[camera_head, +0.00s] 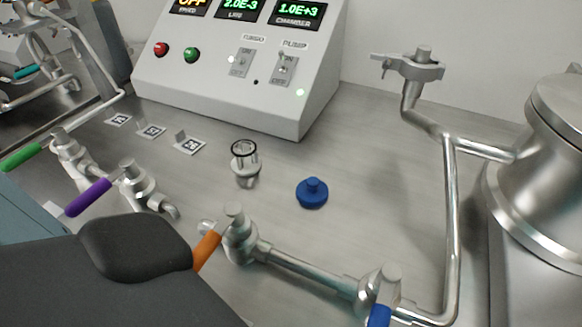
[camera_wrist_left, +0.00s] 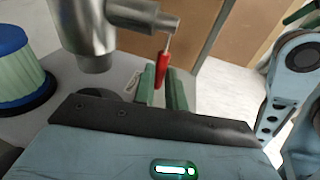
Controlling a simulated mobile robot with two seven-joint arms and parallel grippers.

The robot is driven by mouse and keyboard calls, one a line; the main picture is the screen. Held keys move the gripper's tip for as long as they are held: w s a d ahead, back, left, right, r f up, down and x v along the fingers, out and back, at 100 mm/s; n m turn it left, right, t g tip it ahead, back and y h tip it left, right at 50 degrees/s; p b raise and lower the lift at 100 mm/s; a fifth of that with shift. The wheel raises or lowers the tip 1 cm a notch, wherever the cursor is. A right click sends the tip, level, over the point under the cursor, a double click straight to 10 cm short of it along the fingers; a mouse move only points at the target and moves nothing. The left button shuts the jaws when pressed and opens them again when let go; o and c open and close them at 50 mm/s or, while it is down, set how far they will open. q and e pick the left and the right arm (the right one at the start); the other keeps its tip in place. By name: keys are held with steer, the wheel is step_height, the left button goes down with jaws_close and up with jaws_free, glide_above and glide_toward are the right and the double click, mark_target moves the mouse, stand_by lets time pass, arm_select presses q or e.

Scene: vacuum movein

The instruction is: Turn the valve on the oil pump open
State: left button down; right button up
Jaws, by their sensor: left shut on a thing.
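In the left wrist view, my left gripper (camera_wrist_left: 161,82) has its green fingers shut on a red valve handle (camera_wrist_left: 162,66). The handle's thin stem runs up to a metal pipe fitting (camera_wrist_left: 140,16) joined to an upright metal cylinder (camera_wrist_left: 91,35). The fingers hide part of the handle. My left gripper does not show in the head view, where a dark part of my arm covers the lower left. My right gripper is in neither view.
The bench has valves with green (camera_head: 20,157), purple (camera_head: 88,197), orange (camera_head: 206,250) and blue (camera_head: 380,315) handles. A control panel (camera_head: 220,85) stands behind a loose blue cap (camera_head: 312,193). In the wrist view, a blue-lidded pale green container (camera_wrist_left: 20,80) stands left.

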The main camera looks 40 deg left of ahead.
arm_select(q)
steer(key=c, duration=1.4)
jaws_free()
steer(key=shift+d, duration=0.1)
steer(key=shift+c, duration=0.2)
steer(key=v, duration=0.7)
steer(key=shift+s+a, duration=0.2)
steer(key=shift+a, duration=0.15)
steer(key=shift+r, duration=0.1)
